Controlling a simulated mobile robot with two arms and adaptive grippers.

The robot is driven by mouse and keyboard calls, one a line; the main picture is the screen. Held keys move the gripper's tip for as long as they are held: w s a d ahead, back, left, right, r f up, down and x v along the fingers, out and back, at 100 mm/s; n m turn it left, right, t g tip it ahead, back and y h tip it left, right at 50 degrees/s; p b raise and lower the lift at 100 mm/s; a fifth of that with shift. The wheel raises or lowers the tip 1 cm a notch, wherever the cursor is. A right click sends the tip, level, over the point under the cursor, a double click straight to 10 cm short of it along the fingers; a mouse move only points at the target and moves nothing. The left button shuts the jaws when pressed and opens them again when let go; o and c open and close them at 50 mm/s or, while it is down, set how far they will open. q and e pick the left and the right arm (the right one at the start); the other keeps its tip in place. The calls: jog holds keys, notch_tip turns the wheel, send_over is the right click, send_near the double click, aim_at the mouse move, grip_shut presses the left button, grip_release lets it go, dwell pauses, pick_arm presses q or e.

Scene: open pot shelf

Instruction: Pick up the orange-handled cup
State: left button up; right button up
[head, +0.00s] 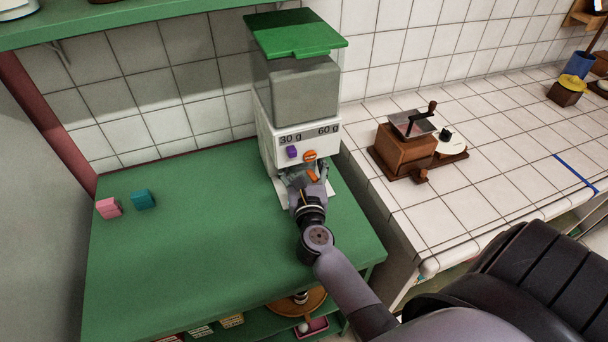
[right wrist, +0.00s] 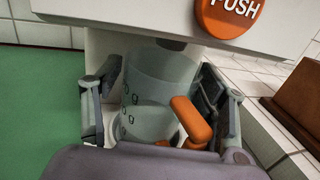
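The cup (right wrist: 152,85) is clear grey-blue with an orange handle (right wrist: 190,120). It stands upright under the outlet of the white dispenser (head: 298,110), below its orange PUSH button (right wrist: 232,14). In the head view the orange handle (head: 313,175) shows, while my gripper hides most of the cup. My right gripper (head: 308,178) is at the dispenser's foot. In the right wrist view its fingers (right wrist: 158,95) stand open on either side of the cup, with the handle between them, near the right finger. My left gripper is not in view.
The dispenser, with a green lid (head: 295,34), stands on the green table (head: 190,235). Pink (head: 108,207) and teal (head: 143,198) blocks lie at left on the table. A wooden grinder (head: 408,150) stands on the white tiled counter (head: 470,200) at right. The table's middle is clear.

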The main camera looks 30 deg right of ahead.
jog(key=c, duration=1)
jog(key=shift+o, duration=0.2)
jog(key=shift+r, duration=0.15)
